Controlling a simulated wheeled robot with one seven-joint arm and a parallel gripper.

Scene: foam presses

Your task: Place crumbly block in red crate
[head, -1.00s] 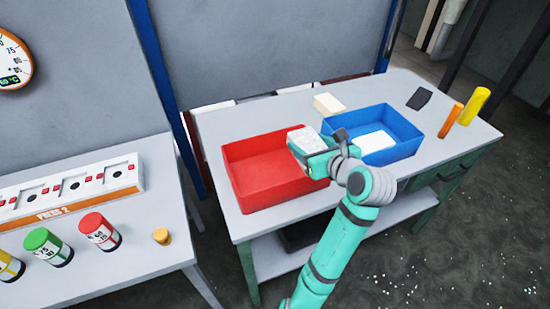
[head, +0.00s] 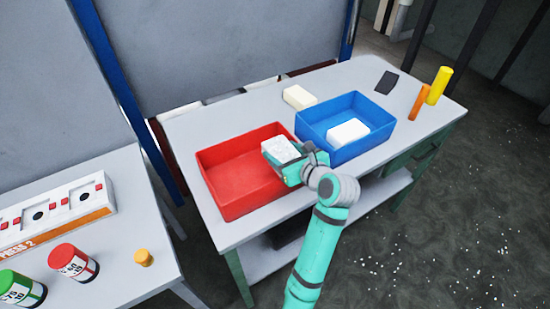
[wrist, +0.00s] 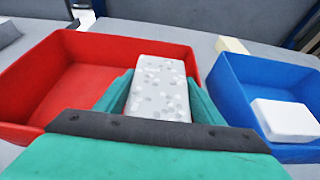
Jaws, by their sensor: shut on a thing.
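The crumbly block (head: 280,149) is a whitish block with grey speckles. My gripper (head: 289,161) is shut on it, and the wrist view shows the block (wrist: 159,85) between the two teal fingers. The red crate (head: 235,205) stands on the grey table, and it also shows in the wrist view (wrist: 40,128). The block is at the crate's right side, over or near its right wall. I cannot tell how high it is above the rim. The visible crate floor is empty.
A blue crate (head: 345,152) with a white block (head: 348,133) in it stands just right of the red crate. A cream block (head: 299,97) lies behind. An orange cylinder (head: 419,102), a yellow cylinder (head: 438,86) and a dark flat piece (head: 385,82) are at the far right.

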